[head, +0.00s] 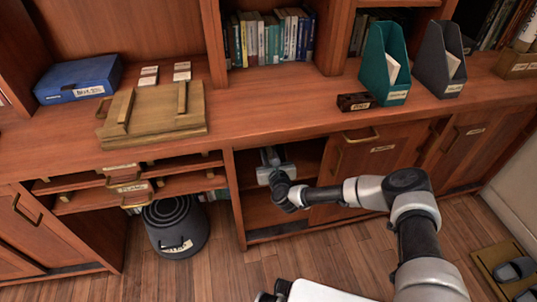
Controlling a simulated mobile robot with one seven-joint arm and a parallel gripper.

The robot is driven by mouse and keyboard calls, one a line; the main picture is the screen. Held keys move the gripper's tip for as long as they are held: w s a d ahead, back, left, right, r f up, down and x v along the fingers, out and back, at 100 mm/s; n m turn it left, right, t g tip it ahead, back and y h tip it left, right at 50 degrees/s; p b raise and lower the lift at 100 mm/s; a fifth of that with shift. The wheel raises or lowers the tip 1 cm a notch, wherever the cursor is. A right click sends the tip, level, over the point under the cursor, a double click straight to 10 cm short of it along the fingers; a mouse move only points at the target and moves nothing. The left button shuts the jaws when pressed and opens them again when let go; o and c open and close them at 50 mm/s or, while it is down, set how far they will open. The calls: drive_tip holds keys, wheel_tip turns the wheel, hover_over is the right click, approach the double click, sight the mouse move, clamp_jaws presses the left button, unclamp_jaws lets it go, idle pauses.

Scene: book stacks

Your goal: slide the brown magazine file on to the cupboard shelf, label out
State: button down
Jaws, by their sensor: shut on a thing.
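My gripper (268,157) reaches into the open cupboard bay under the counter, just above the inner shelf (258,196). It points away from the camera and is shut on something. What it holds cannot be made out against the dark brown interior. I cannot pick out the brown magazine file or its label for certain. The cupboard (238,205) is open at the front, with one shelf across its middle.
A teal file (373,62) and a grey file (432,60) stand on the counter beside a small dark labelled block (355,102). A blue box (78,80) and a wooden board (155,108) lie left. A dark bin (175,226) stands below the drawers (125,183). Closed doors (380,165) flank the bay's right.

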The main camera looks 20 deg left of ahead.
drive_tip(key=shift+f, duration=0.25)
idle(0.5)
drive_tip(key=c, duration=1.5)
unclamp_jaws()
drive_tip(key=shift+c, duration=0.2)
drive_tip(key=shift+s+f, duration=0.1)
drive_tip(key=shift+f, duration=0.15)
drive_tip(key=p+v, duration=0.4)
drive_tip(key=v, duration=1.3)
drive_tip(key=shift+r, duration=0.15)
